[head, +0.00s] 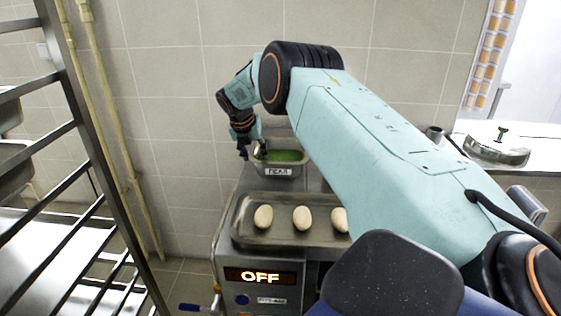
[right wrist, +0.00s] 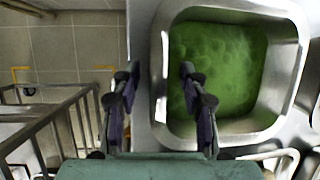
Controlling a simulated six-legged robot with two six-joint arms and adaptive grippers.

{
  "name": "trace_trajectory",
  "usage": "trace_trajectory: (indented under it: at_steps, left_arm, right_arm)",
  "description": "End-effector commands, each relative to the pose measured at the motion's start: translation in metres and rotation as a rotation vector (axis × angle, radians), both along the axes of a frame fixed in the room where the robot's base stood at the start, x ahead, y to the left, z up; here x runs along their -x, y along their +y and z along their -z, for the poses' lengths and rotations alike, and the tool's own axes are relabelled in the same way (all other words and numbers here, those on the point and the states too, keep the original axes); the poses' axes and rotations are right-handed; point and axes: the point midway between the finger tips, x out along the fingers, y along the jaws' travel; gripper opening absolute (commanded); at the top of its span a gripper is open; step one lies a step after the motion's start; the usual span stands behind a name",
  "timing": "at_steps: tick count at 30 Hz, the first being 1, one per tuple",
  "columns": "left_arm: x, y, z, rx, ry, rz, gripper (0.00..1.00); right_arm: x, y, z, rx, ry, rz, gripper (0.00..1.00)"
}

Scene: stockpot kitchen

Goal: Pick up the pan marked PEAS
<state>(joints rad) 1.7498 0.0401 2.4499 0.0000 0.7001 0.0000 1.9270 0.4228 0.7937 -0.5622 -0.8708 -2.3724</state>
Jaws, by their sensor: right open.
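The metal pan marked PEAS (head: 279,172) sits at the back of the steel counter against the tiled wall, with green contents inside. My right gripper (head: 252,151) is open, pointing down at the pan's left end. In the right wrist view, the pan (right wrist: 288,85) fills the right half. The right gripper (right wrist: 158,90) shows there with its fingers apart, one over the green contents and one outside the pan. The pan's left rim lies between them in the picture. I cannot tell whether the fingers touch it. My left gripper is not in view.
A shallow tray (head: 250,238) with three pale oval pieces stands in front of the pan. An OFF display (head: 261,276) is on the counter's front. A metal rack (head: 85,130) stands at the left.

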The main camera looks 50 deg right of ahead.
Motion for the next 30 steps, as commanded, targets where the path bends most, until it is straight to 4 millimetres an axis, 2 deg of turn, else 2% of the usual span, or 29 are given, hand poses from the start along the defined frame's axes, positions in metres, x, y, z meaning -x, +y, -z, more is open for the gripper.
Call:
trace_trajectory:
  at_steps: [15, 30]
  left_arm:
    - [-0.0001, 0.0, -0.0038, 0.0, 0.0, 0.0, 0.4]
    - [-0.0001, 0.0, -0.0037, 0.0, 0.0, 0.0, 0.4]
  right_arm:
    - [0.0002, 0.0002, 0.0036, 0.0, 0.0, 0.0, 0.44]
    - [0.0001, 0.0002, 0.0034, 0.0, 0.0, 0.0, 0.02]
